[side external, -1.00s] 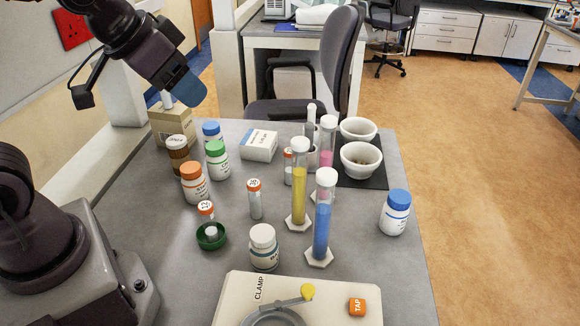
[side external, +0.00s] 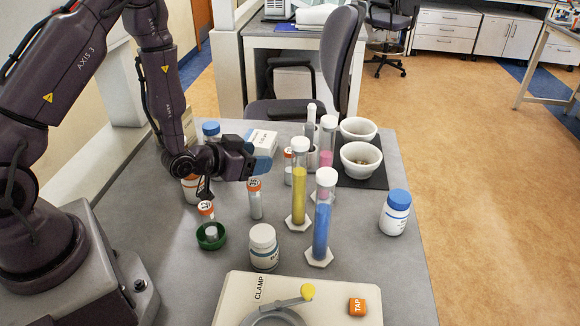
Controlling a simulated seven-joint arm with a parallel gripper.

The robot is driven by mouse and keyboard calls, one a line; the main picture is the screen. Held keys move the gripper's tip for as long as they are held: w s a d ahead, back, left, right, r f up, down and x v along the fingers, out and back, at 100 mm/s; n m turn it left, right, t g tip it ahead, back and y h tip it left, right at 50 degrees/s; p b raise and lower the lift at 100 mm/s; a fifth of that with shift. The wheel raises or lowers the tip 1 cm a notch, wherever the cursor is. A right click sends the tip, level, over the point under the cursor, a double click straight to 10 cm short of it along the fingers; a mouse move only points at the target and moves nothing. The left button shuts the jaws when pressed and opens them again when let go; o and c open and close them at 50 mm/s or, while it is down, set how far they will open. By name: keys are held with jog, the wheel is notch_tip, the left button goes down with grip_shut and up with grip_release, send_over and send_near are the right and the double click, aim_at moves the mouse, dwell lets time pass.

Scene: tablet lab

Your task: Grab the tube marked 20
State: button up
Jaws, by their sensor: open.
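Three small clear tubes with orange, number-marked caps stand on the grey table. The cap numbers are too small to read with certainty, so I cannot tell which is 20. My gripper (side external: 262,166) with blue fingertips is open, pointing right. In the picture it is just above the middle tube and left of the rear one. Nothing shows between the fingers.
Tall yellow (side external: 299,190) and blue (side external: 321,225) cylinders stand right of the tubes. A white jar (side external: 264,250) is in front, and a blue-capped bottle (side external: 395,215) at right. My arm hides several bottles at left.

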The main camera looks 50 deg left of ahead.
aim_at(290, 167)
jog(key=x, duration=1.3)
jog(key=shift+a+r, duration=0.1)
jog(key=shift+s, duration=0.1)
jog(key=c, duration=0.9)
